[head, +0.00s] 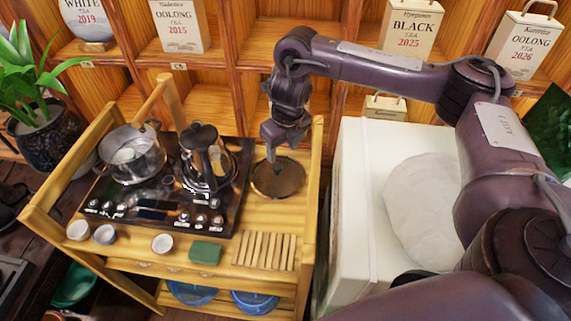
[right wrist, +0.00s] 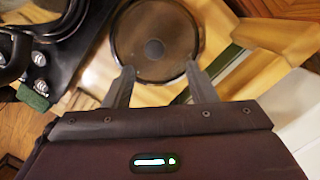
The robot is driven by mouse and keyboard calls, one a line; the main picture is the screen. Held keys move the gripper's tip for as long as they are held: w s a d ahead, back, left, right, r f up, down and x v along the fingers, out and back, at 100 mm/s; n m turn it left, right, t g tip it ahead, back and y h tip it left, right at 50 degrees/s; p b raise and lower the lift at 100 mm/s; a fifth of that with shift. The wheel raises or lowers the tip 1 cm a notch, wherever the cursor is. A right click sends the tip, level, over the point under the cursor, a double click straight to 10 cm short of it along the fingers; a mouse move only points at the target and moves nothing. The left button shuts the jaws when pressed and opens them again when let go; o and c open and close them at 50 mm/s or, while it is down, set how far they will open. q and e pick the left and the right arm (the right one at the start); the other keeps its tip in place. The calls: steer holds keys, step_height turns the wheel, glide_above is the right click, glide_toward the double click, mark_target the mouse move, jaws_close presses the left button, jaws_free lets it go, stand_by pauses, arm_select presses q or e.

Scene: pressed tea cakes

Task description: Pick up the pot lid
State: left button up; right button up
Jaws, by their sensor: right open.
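The pot lid (head: 278,178) is a round, dark, glassy disc lying on the wooden cart, right of the stove. In the right wrist view the lid (right wrist: 155,38) shows a metal rim and a round dark knob (right wrist: 154,49) at its middle. My right gripper (head: 275,152) is above the lid, pointing down. In the right wrist view its two fingers (right wrist: 158,72) are apart, with nothing between them, and their tips overlap the lid's near edge. I cannot tell whether they touch it. A steel pot (head: 132,155) without a lid stands on the stove. My left gripper is not in view.
A black stove (head: 165,212) carries the pot and a dark kettle (head: 205,160). Small cups (head: 162,244), a green sponge (head: 206,253) and a slatted wooden rack (head: 264,251) lie along the cart's front. The cart's wooden rail (head: 311,190) rises right of the lid.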

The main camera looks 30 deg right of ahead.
mark_target(277, 166)
steer(key=shift+a+f+p, duration=0.2)
steer(key=shift+a+f, duration=0.05)
steer(key=shift+f, duration=0.4)
steer(key=shift+a+f+p, duration=0.15)
steer(key=shift+a+f, duration=0.1)
steer(key=shift+f, duration=0.35)
steer(key=f, duration=0.2)
steer(key=w+f+p, duration=0.1)
steer(key=shift+f, duration=0.65)
steer(key=shift+c, duration=0.2)
steer(key=c, duration=0.9)
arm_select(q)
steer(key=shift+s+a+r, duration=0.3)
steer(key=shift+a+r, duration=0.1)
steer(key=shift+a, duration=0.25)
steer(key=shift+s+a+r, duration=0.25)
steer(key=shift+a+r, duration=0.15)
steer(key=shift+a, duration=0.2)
arm_select(e)
steer(key=shift+w, duration=0.1)
jaws_close()
